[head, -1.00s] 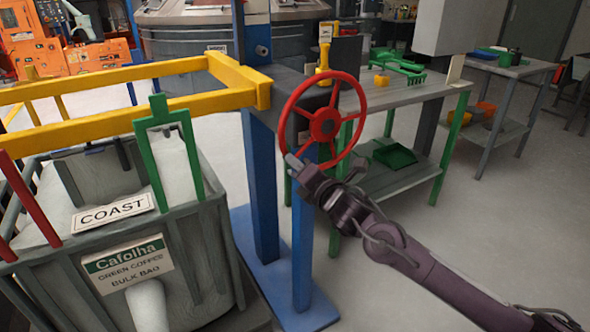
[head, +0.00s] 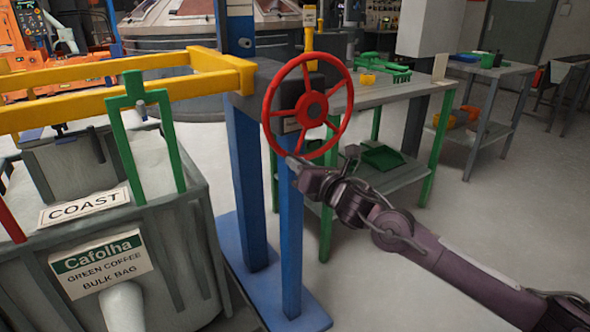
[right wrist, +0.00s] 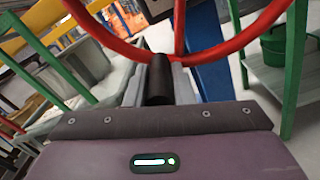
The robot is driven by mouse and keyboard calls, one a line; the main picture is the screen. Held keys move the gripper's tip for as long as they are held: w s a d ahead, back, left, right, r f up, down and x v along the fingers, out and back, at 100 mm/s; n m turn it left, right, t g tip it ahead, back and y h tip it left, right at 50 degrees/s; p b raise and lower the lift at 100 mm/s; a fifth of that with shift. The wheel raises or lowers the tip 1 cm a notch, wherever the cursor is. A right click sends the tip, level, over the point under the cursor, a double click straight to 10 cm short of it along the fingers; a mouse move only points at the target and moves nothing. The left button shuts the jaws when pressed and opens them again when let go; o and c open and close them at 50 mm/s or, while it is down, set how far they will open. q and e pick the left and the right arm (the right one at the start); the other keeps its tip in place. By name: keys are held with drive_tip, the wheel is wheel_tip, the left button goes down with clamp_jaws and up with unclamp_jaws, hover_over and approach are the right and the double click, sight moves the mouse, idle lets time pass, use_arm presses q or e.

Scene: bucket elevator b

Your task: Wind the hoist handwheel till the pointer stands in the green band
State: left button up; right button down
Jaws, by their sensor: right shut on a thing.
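The red handwheel (head: 322,148) with its round hub stands upright on the blue hoist post (head: 291,240). My right gripper (head: 292,162) is at the lower left part of its rim. In the right wrist view, my right gripper (right wrist: 160,88) is shut on the wheel's dark handle (right wrist: 160,72), with the red rim (right wrist: 232,45) just beyond the fingers. I cannot make out a pointer or a green band in either view. My left gripper is not in view.
A yellow beam (head: 190,91) runs left from the post. Below it stands a bulk bag bin (head: 190,250) with a green frame (head: 118,135). A green-legged workbench (head: 400,105) stands close behind the wheel. The floor at right is clear.

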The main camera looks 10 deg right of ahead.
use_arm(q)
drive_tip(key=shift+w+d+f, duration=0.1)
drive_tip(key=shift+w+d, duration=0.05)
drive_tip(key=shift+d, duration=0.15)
use_arm(e)
drive_tip(key=shift+d+f, duration=0.25)
drive_tip(key=shift+f, duration=0.35)
drive_tip(key=c, duration=1.5)
unclamp_jaws()
drive_tip(key=shift+w+d, duration=0.1)
drive_tip(key=shift+d, duration=0.05)
drive_tip(key=shift+o, duration=1.2)
drive_tip(key=shift+d+r, duration=0.1)
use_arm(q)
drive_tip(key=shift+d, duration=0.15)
use_arm(e)
drive_tip(key=shift+r, duration=0.1)
drive_tip(key=v, duration=0.7)
drive_tip(key=shift+s, duration=0.4)
